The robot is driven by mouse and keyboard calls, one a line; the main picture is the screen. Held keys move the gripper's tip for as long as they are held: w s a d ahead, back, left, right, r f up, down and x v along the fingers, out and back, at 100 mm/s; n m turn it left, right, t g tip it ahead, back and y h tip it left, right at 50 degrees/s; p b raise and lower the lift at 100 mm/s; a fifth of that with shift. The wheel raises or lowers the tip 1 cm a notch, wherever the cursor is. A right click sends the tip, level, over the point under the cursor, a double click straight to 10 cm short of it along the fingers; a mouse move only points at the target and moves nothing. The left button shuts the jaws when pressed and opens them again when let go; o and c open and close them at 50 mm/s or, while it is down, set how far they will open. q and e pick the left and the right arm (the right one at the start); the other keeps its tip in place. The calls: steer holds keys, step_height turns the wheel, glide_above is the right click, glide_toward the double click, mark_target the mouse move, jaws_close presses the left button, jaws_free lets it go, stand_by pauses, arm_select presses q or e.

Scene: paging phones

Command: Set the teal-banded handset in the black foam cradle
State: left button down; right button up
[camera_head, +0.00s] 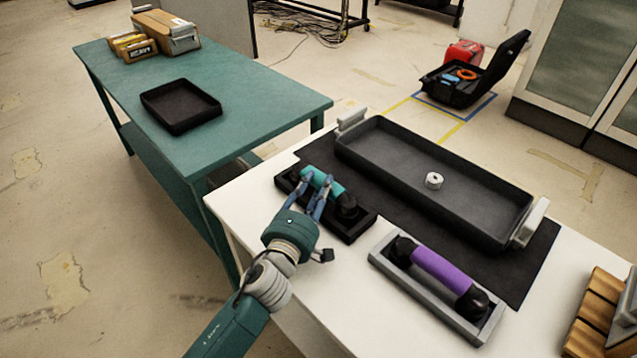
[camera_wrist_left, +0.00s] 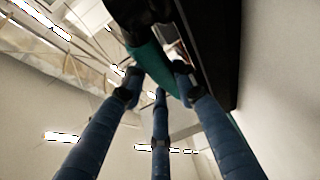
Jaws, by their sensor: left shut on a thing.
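The teal-banded handset (camera_head: 333,187) has black ends and lies along the black foam cradle (camera_head: 357,232) on the white table, in or just above it. I cannot tell whether it rests fully on the foam. My left gripper (camera_head: 319,181) has blue fingers and is shut on the teal band, reaching in from the front. In the left wrist view the teal band (camera_wrist_left: 152,62) shows between the fingertips, with the dark side of the cradle (camera_wrist_left: 212,45) to the right. My right gripper is in neither view.
A purple-banded handset (camera_head: 437,267) lies in a grey cradle (camera_head: 405,268) to the right. Behind is a large black tray (camera_head: 400,158) with a small white roll (camera_head: 433,180) in it. Wooden blocks (camera_head: 592,318) stand at the right edge. A green table (camera_head: 240,105) adjoins at the left.

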arm_select(q)
steer(key=shift+w+d+r, duration=0.1)
steer(key=shift+r, duration=0.2)
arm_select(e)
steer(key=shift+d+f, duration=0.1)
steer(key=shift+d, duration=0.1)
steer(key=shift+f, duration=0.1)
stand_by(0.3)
arm_select(q)
steer(key=shift+f+b, duration=0.25)
steer(key=shift+b, duration=0.1)
steer(key=shift+f, duration=0.1)
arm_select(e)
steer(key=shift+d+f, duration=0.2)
arm_select(q)
steer(key=shift+f+b, duration=0.25)
steer(key=shift+b, duration=0.1)
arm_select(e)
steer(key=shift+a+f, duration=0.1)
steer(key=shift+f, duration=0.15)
arm_select(q)
steer(key=c, duration=1.6)
jaws_free()
steer(key=shift+f, duration=0.15)
